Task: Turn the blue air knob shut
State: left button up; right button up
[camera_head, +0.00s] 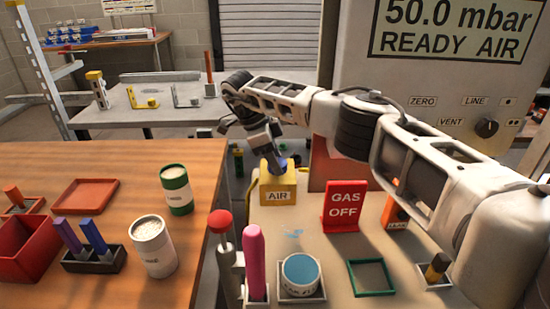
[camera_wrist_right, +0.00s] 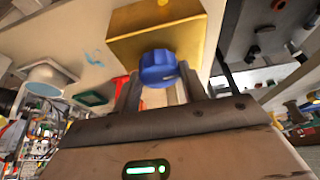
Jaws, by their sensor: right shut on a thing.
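The blue air knob (camera_wrist_right: 158,66) sits on a yellow block (camera_wrist_right: 168,28), between my right gripper's fingers (camera_wrist_right: 160,88) in the right wrist view. In the head view the yellow block (camera_head: 278,187) carries an AIR label, and the knob (camera_head: 277,164) shows partly on its top. My right gripper (camera_head: 273,152) comes down onto it from above and is shut on the knob. The knob's turned angle cannot be told. My left gripper is not in view.
A red GAS OFF sign (camera_head: 345,207) stands right of the block. A red-topped post (camera_head: 220,222), a pink handle (camera_head: 254,262) and a blue-filled cup (camera_head: 301,274) stand in front. A wooden table (camera_head: 105,160) with tins is at left; a large panel (camera_head: 440,65) reads 50.0 mbar READY AIR.

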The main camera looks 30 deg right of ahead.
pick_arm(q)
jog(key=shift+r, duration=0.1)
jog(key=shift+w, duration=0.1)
pick_arm(e)
jog(key=o, duration=1)
jog(key=shift+c, duration=0.2)
jog(key=shift+r, duration=0.1)
jog(key=shift+w+a+r+p, duration=0.1)
jog(key=shift+r+p, duration=0.2)
jog(key=shift+r, duration=0.05)
pick_arm(q)
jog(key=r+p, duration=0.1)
jog(key=p, duration=0.2)
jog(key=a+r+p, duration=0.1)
jog(key=p, duration=0.1)
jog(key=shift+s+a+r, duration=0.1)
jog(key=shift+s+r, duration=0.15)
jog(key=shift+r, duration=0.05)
pick_arm(e)
jog(key=v, duration=1.5)
jog(key=shift+r, duration=0.1)
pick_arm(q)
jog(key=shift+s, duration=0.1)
